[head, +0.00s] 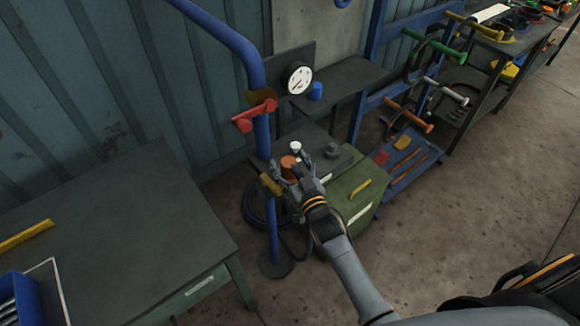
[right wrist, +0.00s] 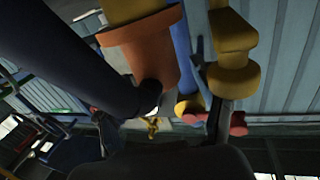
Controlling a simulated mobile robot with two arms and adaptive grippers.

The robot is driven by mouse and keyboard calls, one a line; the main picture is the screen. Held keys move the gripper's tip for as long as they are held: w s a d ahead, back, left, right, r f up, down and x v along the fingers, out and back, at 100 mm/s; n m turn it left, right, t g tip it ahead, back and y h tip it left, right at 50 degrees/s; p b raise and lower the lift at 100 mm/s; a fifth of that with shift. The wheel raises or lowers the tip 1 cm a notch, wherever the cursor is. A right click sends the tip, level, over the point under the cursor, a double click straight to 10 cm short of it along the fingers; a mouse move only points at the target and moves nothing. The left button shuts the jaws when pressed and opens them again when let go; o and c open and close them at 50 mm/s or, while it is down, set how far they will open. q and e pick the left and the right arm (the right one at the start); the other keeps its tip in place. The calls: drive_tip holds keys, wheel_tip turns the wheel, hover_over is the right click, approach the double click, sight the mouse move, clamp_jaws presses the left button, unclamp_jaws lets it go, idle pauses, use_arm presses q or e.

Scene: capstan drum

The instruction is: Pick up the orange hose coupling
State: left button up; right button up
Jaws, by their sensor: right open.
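The orange hose coupling (head: 289,162) stands on a small dark shelf beside the blue vertical pipe, partly behind my gripper in the head view. In the right wrist view the orange coupling (right wrist: 146,45) is large and close, with a yellow part above it. A dark bar crosses in front of its lower left; I cannot tell whether it is hose or a finger. My right gripper (head: 291,181) is open, close to the coupling on its near side. Whether a finger touches it cannot be told. My left gripper is not in view.
The blue pipe (head: 217,37) carries a red handle (head: 255,115) and a yellow fitting (head: 270,185) close to my gripper. A white-topped piece (head: 296,147) and a grey knob (head: 332,151) stand nearby. A green box (head: 352,195) is at right, a workbench (head: 120,215) at left.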

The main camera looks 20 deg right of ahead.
drive_tip(key=shift+c, duration=0.2)
clamp_jaws()
drive_tip(key=shift+r, duration=0.1)
drive_tip(key=shift+w+r, duration=0.1)
